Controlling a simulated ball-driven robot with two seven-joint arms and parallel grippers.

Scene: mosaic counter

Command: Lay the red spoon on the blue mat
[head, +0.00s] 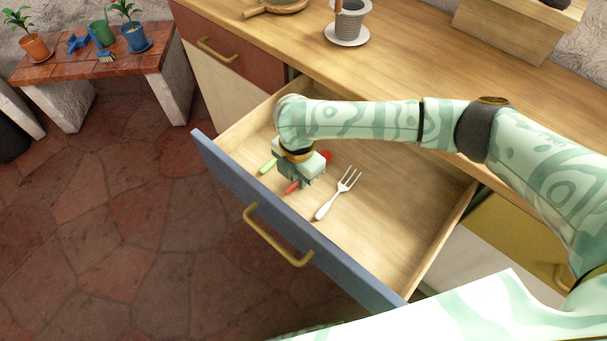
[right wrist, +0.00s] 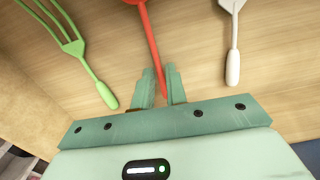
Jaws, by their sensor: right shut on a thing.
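The red spoon (head: 326,157) lies in the open drawer. Its handle end (head: 291,188) shows on the near side of my right gripper (head: 300,182). In the right wrist view, the red handle (right wrist: 152,45) runs between the two fingers of my right gripper (right wrist: 160,88), which are shut on it. The spoon is low, at or just above the drawer floor; I cannot tell if it touches. Its bowl is cut off at the top of the wrist view. I see no blue mat in either view. My left gripper is not in view.
The drawer (head: 407,250) has a blue front with a brass handle. A white fork (head: 338,195) lies right of the spoon, a green fork (right wrist: 83,55) left. The wooden counter (head: 395,70) above holds a grey strainer pot (head: 352,22) on a saucer. A plant bench (head: 100,60) stands left.

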